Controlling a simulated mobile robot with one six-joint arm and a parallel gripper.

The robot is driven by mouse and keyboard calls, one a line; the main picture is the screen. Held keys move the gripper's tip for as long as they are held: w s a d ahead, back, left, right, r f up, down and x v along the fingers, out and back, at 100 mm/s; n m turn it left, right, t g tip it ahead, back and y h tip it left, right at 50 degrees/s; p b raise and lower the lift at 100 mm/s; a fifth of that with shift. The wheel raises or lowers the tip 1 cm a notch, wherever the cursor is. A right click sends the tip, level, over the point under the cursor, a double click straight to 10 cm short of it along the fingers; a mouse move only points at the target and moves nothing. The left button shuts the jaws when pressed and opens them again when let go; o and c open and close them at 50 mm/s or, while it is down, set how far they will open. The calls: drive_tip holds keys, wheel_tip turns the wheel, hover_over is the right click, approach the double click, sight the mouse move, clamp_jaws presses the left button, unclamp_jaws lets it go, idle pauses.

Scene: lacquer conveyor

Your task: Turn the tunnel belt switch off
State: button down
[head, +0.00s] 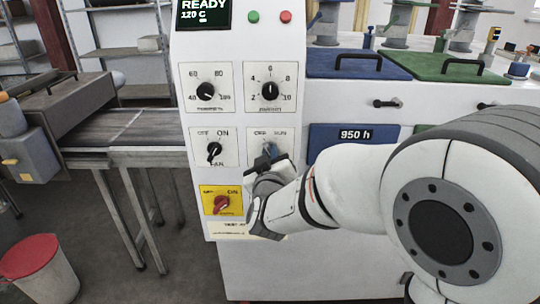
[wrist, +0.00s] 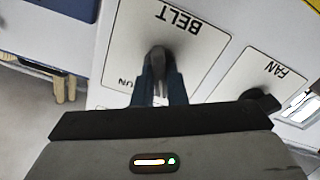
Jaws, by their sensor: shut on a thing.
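The tunnel belt switch is a rotary knob on a white plate (head: 257,141) marked OFF and RUN in the head view. In the wrist view the plate appears upside down with the word BELT, and the grey-black knob (wrist: 158,52) stands out from it. My gripper (head: 268,163) reaches the plate from the lower right. Its blue fingers (wrist: 159,84) are shut on the knob, one on each side. The gripper hides most of the knob in the head view, and I cannot tell which mark it points to.
Two dials (head: 207,91) sit above. A display reads READY, 120 C. A conveyor (head: 125,130) stands left.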

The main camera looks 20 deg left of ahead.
drive_tip(key=shift+n, duration=0.3)
drive_tip(key=c, duration=1.5)
unclamp_jaws()
drive_tip(key=shift+o, duration=0.2)
drive_tip(key=v, duration=0.7)
drive_tip(key=shift+s+b, duration=0.35)
drive_tip(key=shift+b, duration=0.1)
drive_tip(key=shift+d, duration=0.1)
